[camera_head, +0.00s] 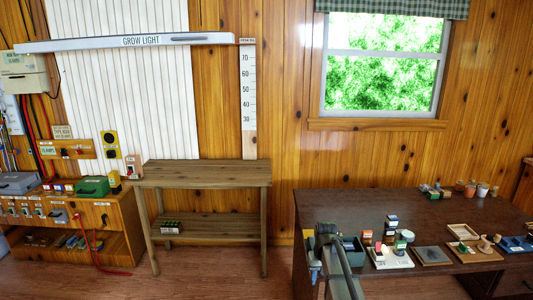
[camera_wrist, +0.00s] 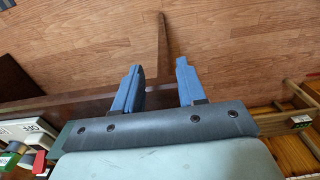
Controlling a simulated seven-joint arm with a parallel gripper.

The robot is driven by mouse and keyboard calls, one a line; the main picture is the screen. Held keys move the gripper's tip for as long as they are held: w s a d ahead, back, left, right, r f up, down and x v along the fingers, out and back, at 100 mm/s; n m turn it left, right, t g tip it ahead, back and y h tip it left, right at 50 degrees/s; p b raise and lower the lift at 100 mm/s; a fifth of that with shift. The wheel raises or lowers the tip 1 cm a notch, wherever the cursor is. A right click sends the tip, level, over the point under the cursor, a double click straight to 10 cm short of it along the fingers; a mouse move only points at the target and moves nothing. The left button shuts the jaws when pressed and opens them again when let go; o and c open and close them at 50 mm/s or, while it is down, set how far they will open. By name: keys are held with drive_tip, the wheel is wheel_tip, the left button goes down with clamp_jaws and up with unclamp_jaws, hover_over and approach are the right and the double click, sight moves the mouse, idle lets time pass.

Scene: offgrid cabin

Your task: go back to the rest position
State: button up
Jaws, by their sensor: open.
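My gripper (camera_wrist: 158,82) shows in the wrist view with its two blue fingers spread apart. Nothing is between them; wooden floor (camera_wrist: 90,50) shows beyond. In the head view, my arm and gripper (camera_head: 316,268) are at the bottom centre, by the left part of the dark desk (camera_head: 345,205). The fingertips are too small to make out clearly there.
Small boxes and a stamp tray (camera_head: 390,258) lie on the desk close right of my arm, beside a dark green bin (camera_head: 352,252). A wooden bench (camera_head: 205,175) stands to the left, with bare floor (camera_head: 215,285) in front. A cabinet (camera_head: 70,215) is further left.

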drive_tip(key=s+a+f+g, duration=0.1)
drive_tip(key=s+f+g, duration=0.1)
drive_tip(key=s+f, duration=0.9)
drive_tip(key=s+f+g, duration=0.2)
drive_tip(key=s+f, duration=1)
drive_tip(key=s, duration=1)
drive_tip(key=s+a+f+g, duration=0.1)
drive_tip(key=s+f+g, duration=0.1)
drive_tip(key=s+f, duration=0.9)
drive_tip(key=s, duration=0.5)
drive_tip(key=shift+s+a+f+g, duration=0.25)
drive_tip(key=shift+s+a+g, duration=0.05)
drive_tip(key=shift+a+g, duration=0.1)
